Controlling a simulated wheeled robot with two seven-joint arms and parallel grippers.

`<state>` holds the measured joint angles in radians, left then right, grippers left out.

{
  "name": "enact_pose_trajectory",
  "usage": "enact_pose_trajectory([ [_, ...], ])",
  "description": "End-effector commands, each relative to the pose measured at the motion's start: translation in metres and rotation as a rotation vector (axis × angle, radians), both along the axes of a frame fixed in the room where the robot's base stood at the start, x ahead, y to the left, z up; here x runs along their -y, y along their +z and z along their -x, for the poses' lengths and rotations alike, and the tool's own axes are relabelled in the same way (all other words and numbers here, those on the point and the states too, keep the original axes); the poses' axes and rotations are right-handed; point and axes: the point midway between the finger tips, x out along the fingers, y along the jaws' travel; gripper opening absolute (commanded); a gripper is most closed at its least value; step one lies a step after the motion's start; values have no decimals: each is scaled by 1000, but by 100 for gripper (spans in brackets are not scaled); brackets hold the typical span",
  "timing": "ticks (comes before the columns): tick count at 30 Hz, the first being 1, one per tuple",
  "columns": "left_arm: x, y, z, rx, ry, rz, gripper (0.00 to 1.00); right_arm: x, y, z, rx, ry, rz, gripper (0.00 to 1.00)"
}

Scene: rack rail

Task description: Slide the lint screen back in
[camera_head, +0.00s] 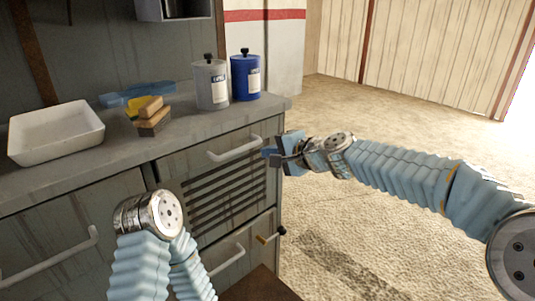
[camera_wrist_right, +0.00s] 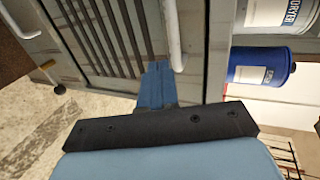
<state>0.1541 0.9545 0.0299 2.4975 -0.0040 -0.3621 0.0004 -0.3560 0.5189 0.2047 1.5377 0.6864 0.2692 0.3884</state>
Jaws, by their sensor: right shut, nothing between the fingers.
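The lint screen appears to be the grey slatted panel (camera_head: 225,192) in the cabinet front, with a pale bar handle (camera_head: 234,148) above its slats. The slats (camera_wrist_right: 100,35) and the handle (camera_wrist_right: 172,35) also show in the right wrist view. The panel looks close to flush with the cabinet front, but I cannot tell exactly. My right gripper (camera_head: 268,153) is shut and empty near the handle's right end; its blue fingers (camera_wrist_right: 156,75) show beside the handle in the wrist view. I cannot tell whether they touch it. My left gripper is out of view; only my left arm shows.
The countertop holds a white tray (camera_head: 55,133), sponge-like blocks (camera_head: 150,116), a grey canister (camera_head: 211,85) and a blue canister (camera_head: 245,77). Below the panel are another handle (camera_head: 226,262) and an orange lever with a black knob (camera_head: 282,230). The floor right of the cabinet is clear.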

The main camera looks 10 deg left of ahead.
Motion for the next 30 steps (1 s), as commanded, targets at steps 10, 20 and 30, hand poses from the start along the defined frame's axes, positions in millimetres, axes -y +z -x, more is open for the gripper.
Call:
enact_pose_trajectory([
  [10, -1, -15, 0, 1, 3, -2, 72, 49, 19, 30, 3, -1, -1, 0],
  [20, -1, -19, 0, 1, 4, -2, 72, 80, 28, 51, -4, -1, 8, 0],
  [30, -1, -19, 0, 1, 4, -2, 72, 128, -183, 34, -123, -37, 328, 0],
])
